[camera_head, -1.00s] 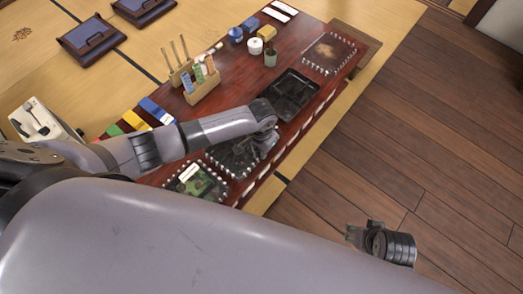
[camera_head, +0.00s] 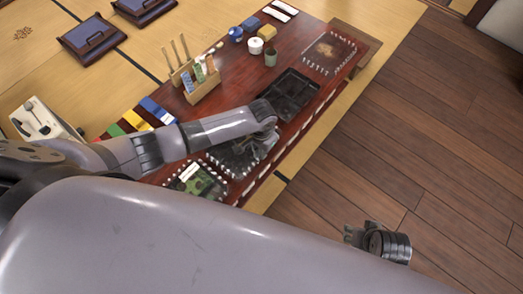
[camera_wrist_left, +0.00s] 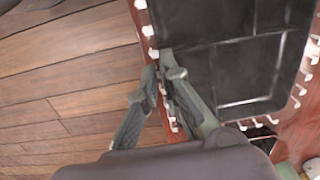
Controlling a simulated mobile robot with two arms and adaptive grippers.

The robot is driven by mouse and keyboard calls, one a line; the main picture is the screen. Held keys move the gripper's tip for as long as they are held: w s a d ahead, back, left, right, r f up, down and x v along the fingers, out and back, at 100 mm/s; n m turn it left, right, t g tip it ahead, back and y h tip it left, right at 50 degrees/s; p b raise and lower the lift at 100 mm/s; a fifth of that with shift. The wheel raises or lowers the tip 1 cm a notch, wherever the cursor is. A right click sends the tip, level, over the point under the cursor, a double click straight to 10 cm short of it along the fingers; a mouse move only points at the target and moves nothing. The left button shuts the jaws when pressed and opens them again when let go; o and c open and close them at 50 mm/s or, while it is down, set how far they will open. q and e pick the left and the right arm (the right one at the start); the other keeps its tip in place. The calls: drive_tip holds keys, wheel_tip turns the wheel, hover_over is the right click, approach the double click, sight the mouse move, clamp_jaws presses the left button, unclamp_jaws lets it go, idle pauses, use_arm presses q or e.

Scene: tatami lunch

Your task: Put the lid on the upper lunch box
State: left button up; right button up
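A black compartmented lunch box (camera_head: 290,94) lies open near the table's right edge; it fills the upper right of the left wrist view (camera_wrist_left: 235,65). A second dark square piece (camera_head: 226,158) lies nearer me, partly hidden by my left gripper (camera_head: 262,141); I cannot tell whether it is a box or the lid. In the left wrist view my left gripper (camera_wrist_left: 161,70) has its fingers a little apart, at the black box's edge, with nothing visible between them. My right gripper (camera_head: 354,236) is over the floor at lower right, its fingers too small to read.
White-fringed mats line the red table, one at the far end (camera_head: 328,53) and one with green contents (camera_head: 198,181) nearest. A wooden holder (camera_head: 200,88), a white cup (camera_head: 255,46) and a dark cup (camera_head: 271,58) stand behind. The wooden floor (camera_head: 420,150) is clear.

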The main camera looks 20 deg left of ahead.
use_arm(q)
drive_tip(key=o, duration=0.5)
drive_tip(key=shift+o, duration=0.5)
drive_tip(key=o, duration=0.5)
drive_tip(key=shift+r, duration=0.15)
